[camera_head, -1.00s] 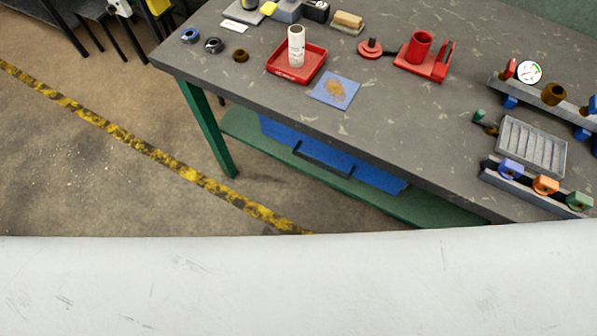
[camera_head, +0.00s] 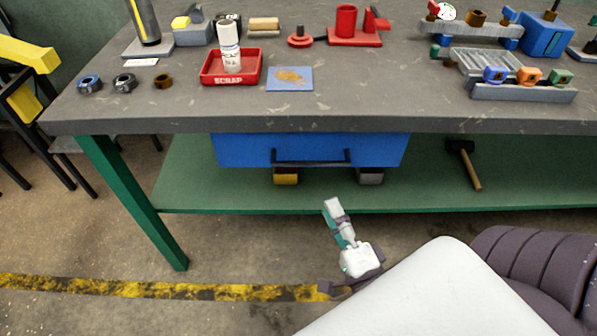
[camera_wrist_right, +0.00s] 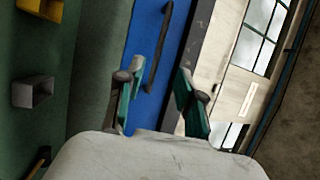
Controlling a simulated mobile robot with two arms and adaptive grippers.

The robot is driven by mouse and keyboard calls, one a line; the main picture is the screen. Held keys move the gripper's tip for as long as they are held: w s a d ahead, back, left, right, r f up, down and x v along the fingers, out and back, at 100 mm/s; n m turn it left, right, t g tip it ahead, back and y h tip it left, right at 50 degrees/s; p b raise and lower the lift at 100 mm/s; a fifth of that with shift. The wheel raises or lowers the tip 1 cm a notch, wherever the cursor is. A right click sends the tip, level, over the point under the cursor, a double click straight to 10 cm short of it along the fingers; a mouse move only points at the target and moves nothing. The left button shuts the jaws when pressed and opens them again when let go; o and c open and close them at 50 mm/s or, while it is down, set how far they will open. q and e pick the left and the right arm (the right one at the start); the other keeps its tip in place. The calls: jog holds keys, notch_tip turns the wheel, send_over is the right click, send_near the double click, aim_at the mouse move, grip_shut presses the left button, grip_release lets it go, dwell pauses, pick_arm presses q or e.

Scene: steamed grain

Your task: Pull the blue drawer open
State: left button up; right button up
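The blue drawer (camera_head: 235,150) hangs under the grey bench top and looks shut. Its dark bar handle (camera_head: 311,164) runs across the lower part of its front. In the right wrist view the handle (camera_wrist_right: 164,45) shows beyond the fingers, on the blue drawer front (camera_wrist_right: 150,100). My right gripper (camera_head: 333,208) is in front of and below the handle, apart from it. In the right wrist view my right gripper (camera_wrist_right: 160,85) has its two fingers spread with nothing between them. My left gripper is not in view.
The workbench top (camera_head: 400,115) holds a red scrap tray (camera_head: 208,80), fixtures and small parts. Below the drawer, a green shelf (camera_head: 230,195) bears a yellow bin (camera_head: 286,177), a grey bin (camera_head: 370,177) and a hammer (camera_head: 465,165). A green leg (camera_head: 135,205) stands at left.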

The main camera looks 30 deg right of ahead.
aim_at(308, 163)
pick_arm(q)
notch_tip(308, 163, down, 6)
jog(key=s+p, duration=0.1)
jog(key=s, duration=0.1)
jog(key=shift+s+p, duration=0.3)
jog(key=shift+p, duration=0.1)
pick_arm(e)
jog(key=shift+x, duration=6.4)
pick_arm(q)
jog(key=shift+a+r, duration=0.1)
pick_arm(e)
jog(key=shift+f, duration=0.1)
jog(key=shift+c, duration=0.2)
grip_shut()
